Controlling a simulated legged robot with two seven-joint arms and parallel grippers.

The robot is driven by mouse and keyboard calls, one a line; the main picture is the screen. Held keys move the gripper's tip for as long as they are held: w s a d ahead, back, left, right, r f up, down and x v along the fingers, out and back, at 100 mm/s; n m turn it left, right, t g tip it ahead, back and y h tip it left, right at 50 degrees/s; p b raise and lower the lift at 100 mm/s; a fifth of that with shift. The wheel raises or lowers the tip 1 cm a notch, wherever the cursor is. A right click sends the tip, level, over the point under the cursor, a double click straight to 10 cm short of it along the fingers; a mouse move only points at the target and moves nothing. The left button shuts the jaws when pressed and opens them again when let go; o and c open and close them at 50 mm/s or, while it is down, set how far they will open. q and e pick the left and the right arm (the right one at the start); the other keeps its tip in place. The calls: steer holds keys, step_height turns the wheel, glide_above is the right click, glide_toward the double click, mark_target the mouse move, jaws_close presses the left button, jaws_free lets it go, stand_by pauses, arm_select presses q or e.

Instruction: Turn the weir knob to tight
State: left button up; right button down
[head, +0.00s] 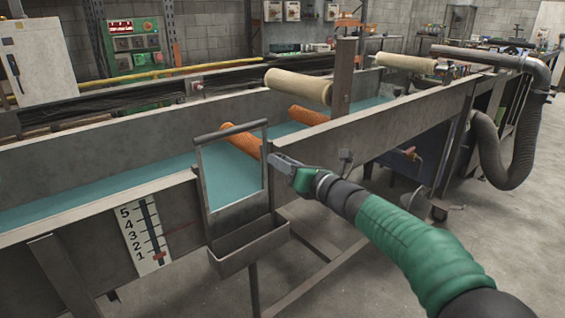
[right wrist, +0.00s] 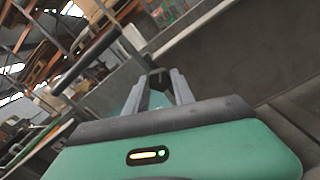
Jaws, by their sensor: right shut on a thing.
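The weir is a grey metal frame (head: 203,185) with a dark top handle bar (head: 230,130), standing upright at the trough's near wall. My right gripper (head: 276,160) is at the frame's right upright, its arm coming in from the lower right. In the right wrist view its two fingers (right wrist: 158,88) are closed on a small dark piece (right wrist: 158,76), which looks like the weir knob. In the head view the fingers hide this piece, so its turn angle cannot be told. My left gripper is not in view.
A white scale (head: 135,236) with numbers and a red pointer (head: 159,256) is left of the weir. A metal box (head: 250,250) hangs below the weir. Floor at the lower right is clear.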

steer(key=shift+d+m+p, duration=0.1)
steer(key=shift+m+p, duration=1.65)
steer(key=shift+m, duration=1.45)
steer(key=shift+f, duration=0.1)
steer(key=c, duration=1.1)
jaws_free()
steer(key=shift+w, duration=0.1)
steer(key=shift+o, duration=0.2)
